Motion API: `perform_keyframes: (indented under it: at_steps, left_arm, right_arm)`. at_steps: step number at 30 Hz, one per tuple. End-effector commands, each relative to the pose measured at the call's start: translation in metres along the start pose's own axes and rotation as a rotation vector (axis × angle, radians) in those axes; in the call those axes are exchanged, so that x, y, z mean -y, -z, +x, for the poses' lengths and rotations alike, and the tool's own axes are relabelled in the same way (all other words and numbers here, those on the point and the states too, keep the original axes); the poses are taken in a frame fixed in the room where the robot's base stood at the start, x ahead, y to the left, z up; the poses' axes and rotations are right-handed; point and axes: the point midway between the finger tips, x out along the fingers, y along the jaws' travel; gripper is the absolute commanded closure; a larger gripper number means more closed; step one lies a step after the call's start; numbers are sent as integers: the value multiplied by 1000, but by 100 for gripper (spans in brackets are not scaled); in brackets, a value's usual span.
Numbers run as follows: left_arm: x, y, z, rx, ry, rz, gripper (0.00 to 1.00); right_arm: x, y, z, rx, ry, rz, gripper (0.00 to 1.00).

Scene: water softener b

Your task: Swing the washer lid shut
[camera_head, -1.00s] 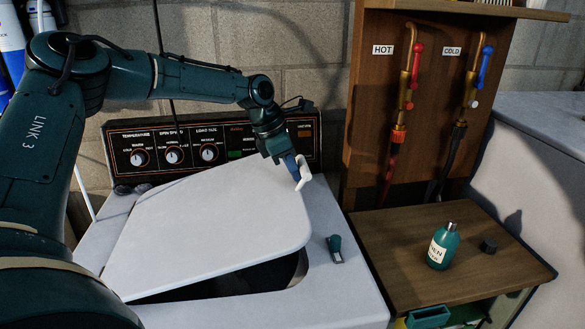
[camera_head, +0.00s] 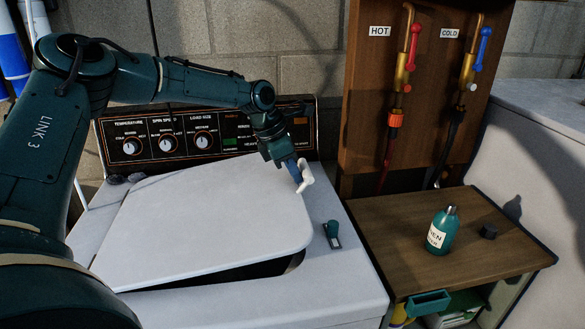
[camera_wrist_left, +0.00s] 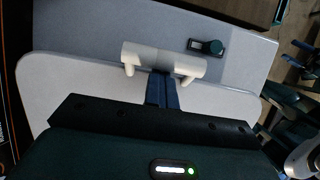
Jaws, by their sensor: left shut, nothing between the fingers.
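The washer lid (camera_head: 205,225) is a white panel, tilted and nearly down over the washer top (camera_head: 345,285). A narrow dark gap shows under its front and right edges. My left gripper (camera_head: 303,178) is at the lid's right edge toward the back, its white fingertips shut and empty. It looks to be touching or just above the lid; I cannot tell which. In the left wrist view the white fingers (camera_wrist_left: 163,62) lie across the lid's edge, with the lid (camera_wrist_left: 85,90) behind them.
A small dark green object (camera_head: 332,234) lies on the washer top right of the lid. A teal bottle (camera_head: 441,230) and a black cap (camera_head: 489,231) are on the wooden table (camera_head: 400,255). The control panel (camera_head: 190,138) stands behind the lid.

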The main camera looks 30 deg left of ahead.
Motion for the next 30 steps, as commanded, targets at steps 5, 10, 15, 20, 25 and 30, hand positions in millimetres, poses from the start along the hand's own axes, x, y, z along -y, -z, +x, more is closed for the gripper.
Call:
perform_keyframes:
  at_steps: [5,10,15,20,25,30]
  left_arm:
    - [1,6,20,-5,3,0,100]
    - [0,10,35,-4,2,0,100]
    - [0,13,50,-4,1,-1,100]
    - [0,16,64,-3,1,0,100]
    - [0,16,68,-3,1,0,96]
    - [0,15,67,-2,1,0,82]
  right_arm:
    - [2,-5,5,-13,9,5,50]
    - [4,-8,8,-25,16,17,50]
    - [4,-13,12,-33,21,35,50]
    - [4,-18,16,-41,25,56,50]
    - [5,-17,16,-46,28,66,50]
    - [5,-17,16,-45,28,66,50]
